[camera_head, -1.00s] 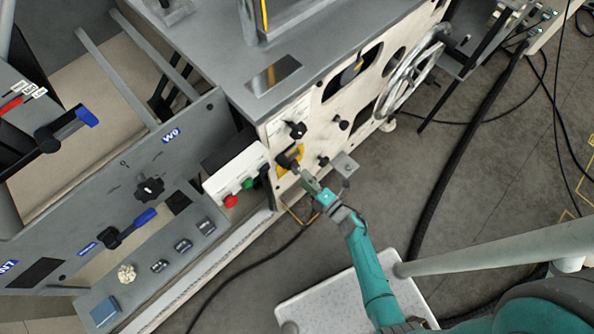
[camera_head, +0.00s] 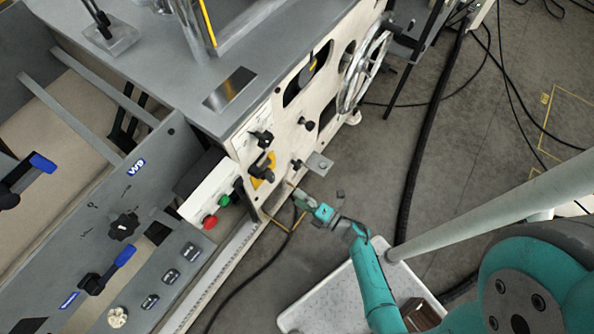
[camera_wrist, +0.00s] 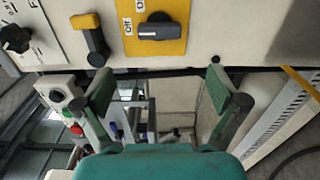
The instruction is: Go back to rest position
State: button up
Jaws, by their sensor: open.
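My gripper (camera_head: 304,200) is at the end of my teal arm, in front of the white machine panel and apart from it. In the wrist view my gripper (camera_wrist: 160,95) shows two green-padded fingers spread wide with nothing between them. The switch handle lies level in the wrist view. The switch also shows in the head view (camera_head: 263,172), on the panel up and left of my gripper.
A red button (camera_head: 210,221) and a green button (camera_head: 224,200) sit on a white box left of the panel. A metal handwheel (camera_head: 366,72) is further right. A small bracket (camera_head: 319,163) juts out near my gripper. Cables lie on the floor, which is mostly open at right.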

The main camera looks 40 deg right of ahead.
dwell(0.3)
jog(key=s+a+r+m+g+h, duration=0.1)
jog(key=s+r+m+h, duration=0.1)
jog(key=s+r+m, duration=0.9)
jog(key=s+a+r+m+g+h, duration=0.1)
jog(key=s+r+m, duration=0.9)
jog(key=r, duration=1)
jog(key=s+a+h, duration=0.1)
jog(key=s+h, duration=0.1)
jog(key=s, duration=0.1)
jog(key=shift+m+h, duration=0.3)
jog(key=shift+m, duration=0.1)
jog(key=shift+r, duration=0.1)
jog(key=shift+c, duration=0.3)
